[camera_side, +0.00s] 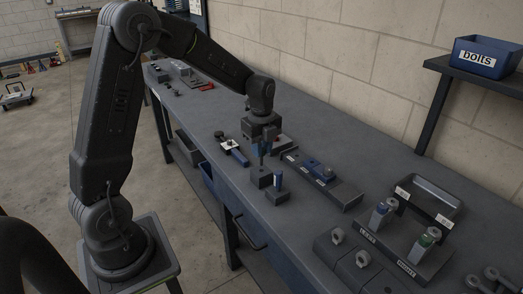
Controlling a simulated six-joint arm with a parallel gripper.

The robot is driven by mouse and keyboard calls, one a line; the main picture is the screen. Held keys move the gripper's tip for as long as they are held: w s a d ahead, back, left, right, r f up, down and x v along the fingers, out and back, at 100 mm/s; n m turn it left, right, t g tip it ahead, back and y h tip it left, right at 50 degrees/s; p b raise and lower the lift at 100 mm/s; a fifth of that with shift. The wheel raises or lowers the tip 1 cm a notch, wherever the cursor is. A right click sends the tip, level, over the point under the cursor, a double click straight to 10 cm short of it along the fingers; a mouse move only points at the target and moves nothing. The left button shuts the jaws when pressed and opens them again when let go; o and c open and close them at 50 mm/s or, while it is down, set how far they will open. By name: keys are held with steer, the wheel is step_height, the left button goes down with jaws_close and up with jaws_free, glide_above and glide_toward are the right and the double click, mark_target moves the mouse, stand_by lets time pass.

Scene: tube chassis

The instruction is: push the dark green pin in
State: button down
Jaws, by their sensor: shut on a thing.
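My gripper (264,151) points down over the bench and is shut on a slim dark, greenish pin (260,160). The pin is upright and small in view, and the fingers hide much of it. Its lower end is at or just above a dark block (261,177) directly below the gripper. I cannot tell whether it touches the block or sits in a hole. A second dark block (277,196) stands just in front to the right, with a blue pin (278,180) upright in it.
A long dark holder (340,192) with blue parts lies to the right. A blue-handled tool (239,157) lies left of the gripper.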

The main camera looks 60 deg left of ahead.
steer(key=w+d, duration=0.2)
steer(key=w, duration=0.5)
steer(key=w+d+f, duration=0.1)
steer(key=w+d, duration=0.2)
steer(key=w, duration=0.5)
steer(key=shift+w, duration=0.15)
steer(key=shift+f, duration=0.35)
stand_by(0.4)
steer(key=shift+f, duration=1.4)
steer(key=shift+f, duration=0.35)
steer(key=shift+f, duration=0.3)
